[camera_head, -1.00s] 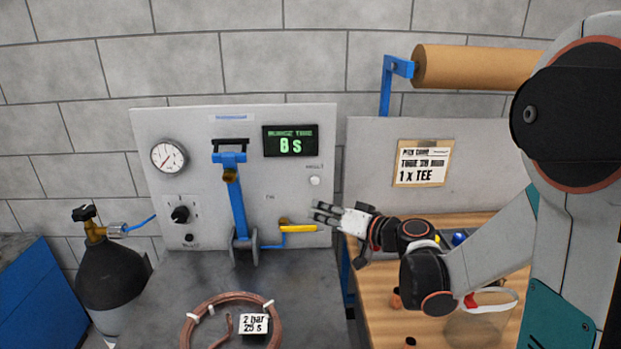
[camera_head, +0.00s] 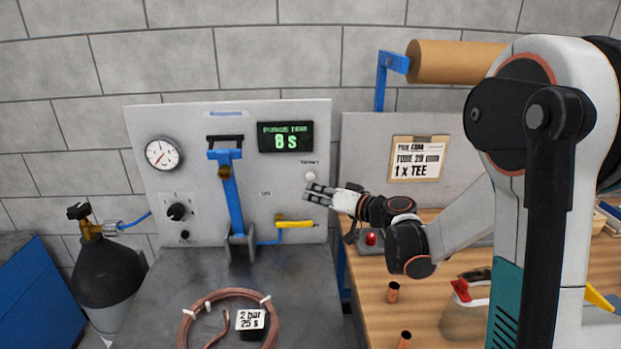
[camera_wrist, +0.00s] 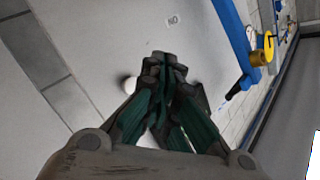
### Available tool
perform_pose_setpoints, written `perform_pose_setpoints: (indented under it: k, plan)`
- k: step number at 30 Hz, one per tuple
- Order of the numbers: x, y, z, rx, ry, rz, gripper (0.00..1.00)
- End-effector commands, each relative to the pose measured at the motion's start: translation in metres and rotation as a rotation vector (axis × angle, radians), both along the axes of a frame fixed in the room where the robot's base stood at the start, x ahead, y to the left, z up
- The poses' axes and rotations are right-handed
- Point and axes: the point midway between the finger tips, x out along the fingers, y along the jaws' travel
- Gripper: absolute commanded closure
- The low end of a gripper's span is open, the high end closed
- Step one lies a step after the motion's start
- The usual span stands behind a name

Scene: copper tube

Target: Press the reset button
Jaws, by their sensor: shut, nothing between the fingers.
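The reset button is a small round white button (camera_head: 310,176) on the grey panel (camera_head: 200,125), under a small label and below the timer display (camera_head: 286,137), which reads 0 s. My gripper (camera_head: 308,192) is shut and empty, its fingertips pointing left in front of the panel, just below the button in the head view. In the wrist view the fingers (camera_wrist: 163,62) are together near the panel face, and a white round part of the button (camera_wrist: 130,84) shows just left of them, partly hidden. I cannot tell whether the fingertips touch the panel.
A yellow-handled valve (camera_head: 295,224) and a blue lever (camera_head: 232,195) are on the panel, left of my gripper. A gauge (camera_head: 163,154) and a knob (camera_head: 177,212) are further left. A copper coil (camera_head: 190,318) with a card lies on the grey bench. A wooden table (camera_head: 375,315) stands at right.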

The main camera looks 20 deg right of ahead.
Motion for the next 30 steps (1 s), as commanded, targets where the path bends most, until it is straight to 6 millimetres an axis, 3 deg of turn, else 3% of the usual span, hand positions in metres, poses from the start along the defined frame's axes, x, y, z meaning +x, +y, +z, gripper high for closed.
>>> perform_pose_setpoints:
  k: [9,30]
  plan:
    - [0.021,-0.004,0.000,0.000,0.000,0.000,1.00]
    - [0.022,-0.004,0.000,0.000,0.000,0.000,1.00]
